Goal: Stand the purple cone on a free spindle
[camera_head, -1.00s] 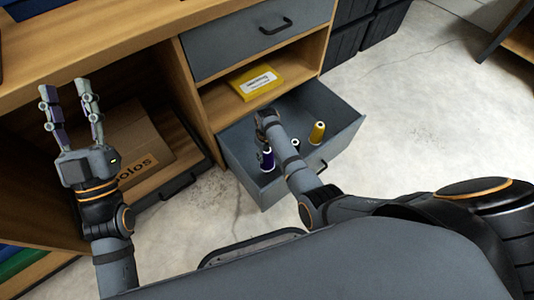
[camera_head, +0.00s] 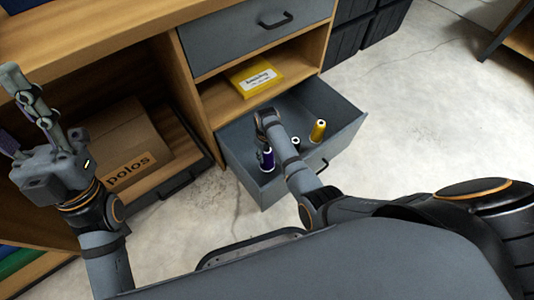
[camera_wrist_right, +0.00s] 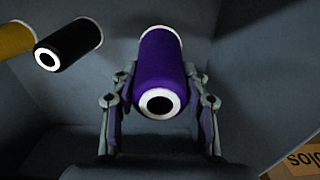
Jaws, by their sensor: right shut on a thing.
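In the head view my right gripper (camera_head: 265,143) reaches down into the drawer and partly covers the cone. My left gripper (camera_head: 22,112) is open and empty, in front of the cabinet at the left. No free spindle can be made out in these frames.
The open drawer (camera_head: 349,117) also holds a black cone (camera_head: 295,142) and a yellow cone (camera_head: 318,130). A yellow box (camera_head: 253,77) lies on the shelf above. A cardboard box (camera_head: 135,140) sits in the left compartment. The concrete floor (camera_head: 420,120) to the right is clear.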

